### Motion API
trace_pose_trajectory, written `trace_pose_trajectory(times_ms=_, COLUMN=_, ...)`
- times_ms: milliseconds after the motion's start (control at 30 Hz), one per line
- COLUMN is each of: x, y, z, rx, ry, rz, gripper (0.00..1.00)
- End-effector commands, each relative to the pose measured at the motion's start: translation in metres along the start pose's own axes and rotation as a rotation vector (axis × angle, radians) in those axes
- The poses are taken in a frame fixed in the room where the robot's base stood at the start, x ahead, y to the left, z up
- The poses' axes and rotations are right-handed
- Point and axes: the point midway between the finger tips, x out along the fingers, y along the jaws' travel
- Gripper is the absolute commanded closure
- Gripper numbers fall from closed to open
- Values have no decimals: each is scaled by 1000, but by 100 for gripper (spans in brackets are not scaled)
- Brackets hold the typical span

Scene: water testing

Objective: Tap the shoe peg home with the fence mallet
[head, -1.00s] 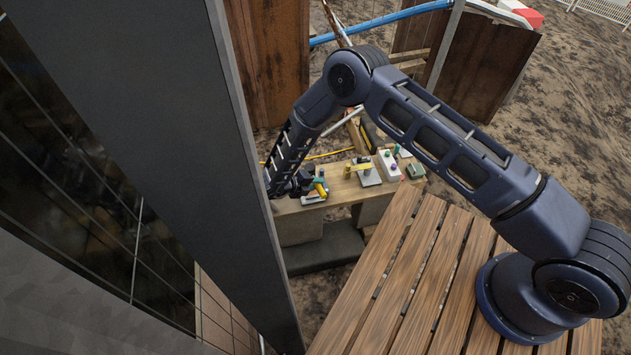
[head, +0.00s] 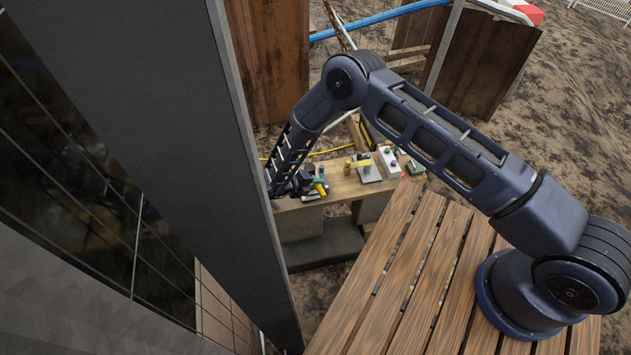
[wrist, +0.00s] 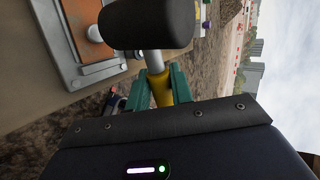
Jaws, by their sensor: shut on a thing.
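My gripper (wrist: 161,88) is shut on the yellow handle of the fence mallet, its green fingers on either side of it. The mallet's black head (wrist: 148,24) stands out past the fingers on a pale metal neck. A pale, round-ended peg (wrist: 95,33) shows just left of the head in the wrist view, at a grey plate (wrist: 72,47) with an orange panel. The head overlaps part of this area, so I cannot tell whether it touches the peg. In the head view my gripper (head: 316,186) is small, over the bench's left end.
The wooden bench (head: 340,187) also carries a grey plate (head: 369,172) with a yellow item, a white block (head: 389,162) with coloured knobs and a green item (head: 414,169). A dark post (head: 165,150) hides the area left of the bench. Wooden slats (head: 400,270) lie in front.

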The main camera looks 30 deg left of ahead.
Motion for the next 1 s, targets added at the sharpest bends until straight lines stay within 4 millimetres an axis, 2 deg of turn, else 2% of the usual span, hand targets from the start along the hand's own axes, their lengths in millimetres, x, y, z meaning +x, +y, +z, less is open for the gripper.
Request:
trace_pose_trajectory(times_ms=100, x=15, y=22, z=-2, rx=-2, ry=1, rz=-1, gripper=100)
trace_pose_trajectory(times_ms=200, x=22, y=35, z=-1, rx=0, ry=-1, rz=-1, gripper=100)
trace_pose_trajectory(times_ms=433, x=16, y=24, z=0, rx=1, ry=-1, rz=0, gripper=100)
trace_pose_trajectory(times_ms=800, x=-6, y=-9, z=1, rx=1, ry=-1, rz=-1, gripper=100)
trace_pose_trajectory(times_ms=1000, x=-6, y=-10, z=0, rx=0, ry=0, rz=-1, gripper=100)
